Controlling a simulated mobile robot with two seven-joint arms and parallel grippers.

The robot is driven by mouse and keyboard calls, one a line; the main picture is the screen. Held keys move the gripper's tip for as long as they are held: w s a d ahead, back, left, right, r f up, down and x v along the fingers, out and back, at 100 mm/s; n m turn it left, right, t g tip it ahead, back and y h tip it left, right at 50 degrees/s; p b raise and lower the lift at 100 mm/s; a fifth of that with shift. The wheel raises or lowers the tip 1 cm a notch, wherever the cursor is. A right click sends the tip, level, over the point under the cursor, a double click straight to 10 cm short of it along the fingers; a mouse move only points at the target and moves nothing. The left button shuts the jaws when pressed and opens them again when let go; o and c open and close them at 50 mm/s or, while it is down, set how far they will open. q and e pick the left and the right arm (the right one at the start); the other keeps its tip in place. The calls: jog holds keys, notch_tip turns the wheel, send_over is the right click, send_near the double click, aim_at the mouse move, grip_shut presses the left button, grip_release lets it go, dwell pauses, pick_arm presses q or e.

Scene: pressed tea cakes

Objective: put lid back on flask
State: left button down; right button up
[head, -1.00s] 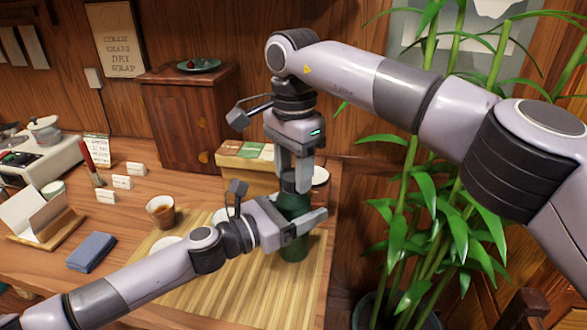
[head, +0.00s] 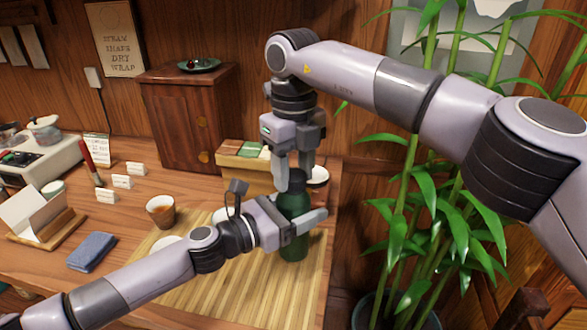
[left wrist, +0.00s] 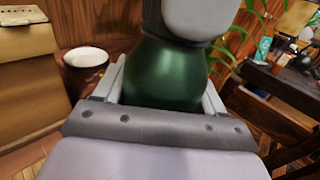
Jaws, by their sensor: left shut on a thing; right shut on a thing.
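A dark green flask (head: 294,246) stands upright on the bamboo mat (head: 245,285). My left gripper (head: 300,217) is shut around its body from the left. The left wrist view shows the flask's rounded green shoulder (left wrist: 165,75) between the fingers. My right gripper (head: 295,182) points straight down directly over the flask and is shut at its top. The lid is mostly hidden by the right fingers. A grey right finger also covers the flask's mouth in the left wrist view, so I cannot tell whether the lid is seated.
A cup of tea (head: 161,211) and a folded blue cloth (head: 91,251) lie left of the mat. A wooden box (head: 245,173) and a white bowl (left wrist: 86,58) are close behind the flask. A leafy plant (head: 400,235) stands beyond the table's right edge.

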jog(key=m, duration=1.2)
jog(key=o, duration=1.3)
jog(key=shift+c, duration=0.2)
notch_tip(320, 180, up, 8)
jog(key=shift+f, duration=0.25)
